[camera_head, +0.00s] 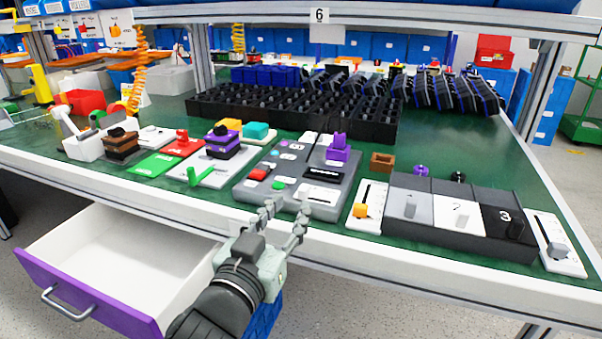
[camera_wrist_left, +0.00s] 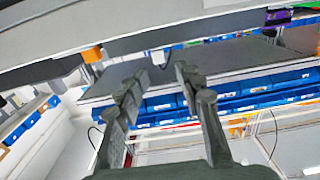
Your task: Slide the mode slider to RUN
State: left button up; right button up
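Two white slider plates stand on the green bench top in the head view. One plate (camera_head: 375,194) has a black slot with an orange knob (camera_head: 360,210) near its front end. The other plate (camera_head: 571,264), at the far right, has a dark grey knob (camera_head: 557,251). I cannot read a RUN label on either, so I cannot tell which is the mode slider. My left gripper (camera_head: 285,212) is open and empty at the bench's front edge, left of the orange knob and apart from it. In the wrist view its fingers (camera_wrist_left: 160,80) are spread. My right gripper is not in view.
A grey control panel (camera_head: 256,195) lies just beyond the left gripper. Grey, white and black numbered blocks (camera_head: 398,226) stand between the slider plates. An open purple-fronted drawer (camera_head: 85,285) juts out at lower left. Black bins (camera_head: 300,114) line the back.

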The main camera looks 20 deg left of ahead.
aim_at(302, 190)
pick_arm(q)
jog(key=shift+w+d+r, duration=0.1)
jog(key=shift+w+r, duration=0.1)
jog(key=shift+w, duration=0.5)
jog(key=w, duration=0.5)
jog(key=shift+f+p, duration=0.1)
jog(key=shift+p, duration=0.3)
jog(key=shift+w+d, duration=0.1)
jog(key=shift+w, duration=0.6)
jog(key=shift+f, duration=0.1)
grip_shut()
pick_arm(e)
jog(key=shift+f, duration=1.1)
